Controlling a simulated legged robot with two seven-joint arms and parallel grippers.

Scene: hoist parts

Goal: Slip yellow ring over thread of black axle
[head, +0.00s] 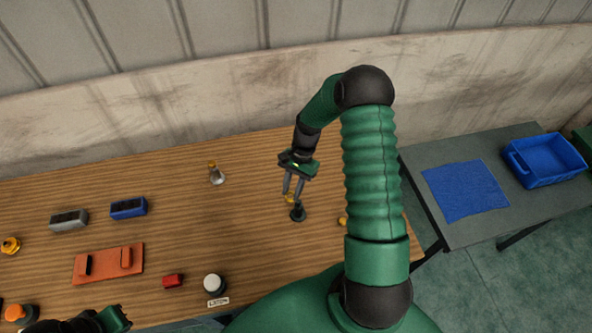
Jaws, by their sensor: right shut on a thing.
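The black axle (298,213) stands upright on the wooden table, right of its middle. My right gripper (292,193) points down just above the axle and is shut on the yellow ring (290,198). The ring is small and partly covered by the fingers. It appears at the axle's top end, slightly to its left; I cannot tell if it is around the thread or only above it. My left gripper (112,319) shows only in part at the bottom left edge, and its fingers cannot be made out.
The wooden table (180,235) also bears a blue block (128,208), a grey block (69,220), an orange-red plate (108,264), a red block (173,281), a white-topped part (213,284) and a metal part (215,174). A side table (450,228) holds a blue cloth (465,187) and blue bin (545,160).

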